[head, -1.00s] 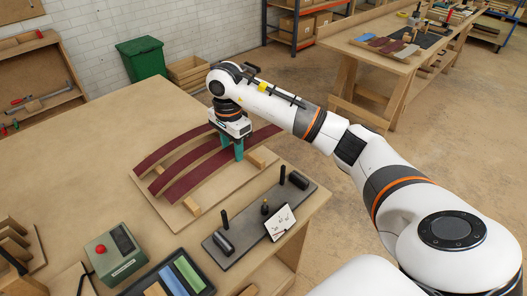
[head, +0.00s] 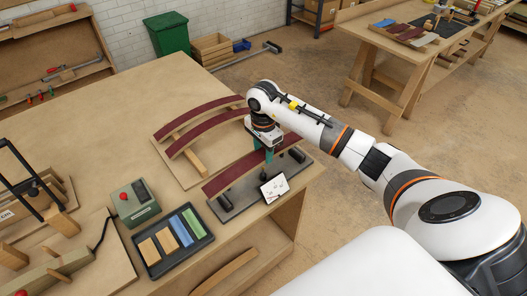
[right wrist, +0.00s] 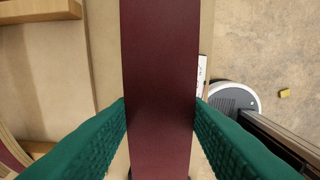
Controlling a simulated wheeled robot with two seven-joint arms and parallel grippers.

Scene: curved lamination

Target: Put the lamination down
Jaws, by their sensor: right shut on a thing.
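My right gripper (head: 264,156) is shut on a dark red curved lamination (head: 228,179), with a green finger on either side of it. In the right wrist view the lamination (right wrist: 160,60) runs straight between the fingers. It lies over the dark grey plate (head: 243,203) with black cylinders near its ends; I cannot tell whether it touches them. A white card (head: 274,187) stands at the plate's front. Two more curved laminations, a rear one (head: 190,111) and a nearer one (head: 200,131), rest on wooden blocks on a pale board (head: 215,152). My left gripper is out of view.
A green box with a red button (head: 137,203) and a dark tray (head: 158,268) of coloured blocks are at the front left. A wooden jig with a black frame (head: 30,185) stands at the far left. The back left of the table (head: 110,115) is clear.

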